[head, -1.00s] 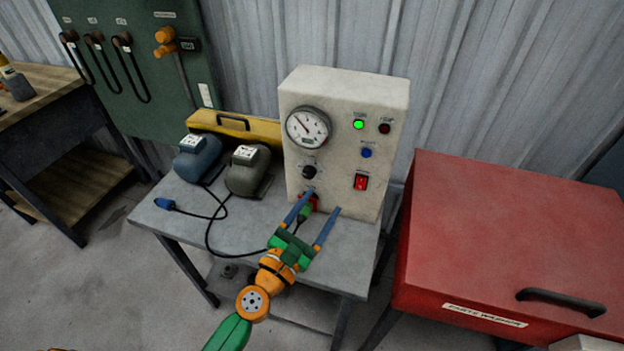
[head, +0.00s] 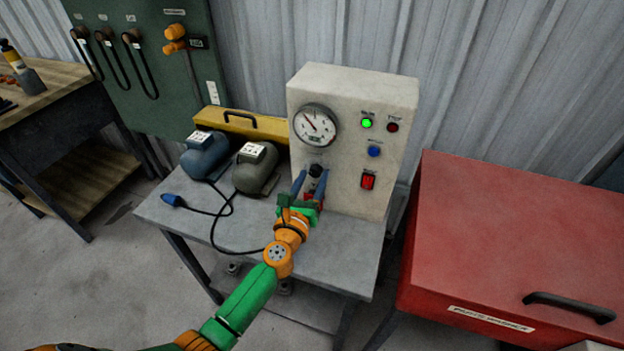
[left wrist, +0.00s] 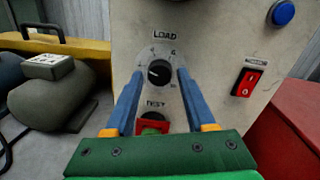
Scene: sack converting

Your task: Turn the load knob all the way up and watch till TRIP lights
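The white test panel (head: 350,85) stands on the grey table. Its black LOAD knob (head: 315,170) also shows in the left wrist view (left wrist: 159,72), its white mark toward the upper left. My left gripper (head: 311,174) reaches up to the knob. In the left wrist view my blue fingertips (left wrist: 160,74) stand on either side of the knob, apart, with a small gap at each side. The gauge (head: 315,125) needle points to the upper left. The green lamp (head: 367,123) is lit; the TRIP lamp (head: 392,127) is dark red, unlit. My right gripper is out of view.
Blue (head: 205,154) and grey-green (head: 255,168) motors stand left of the panel. A red parts washer (head: 510,240) stands right.

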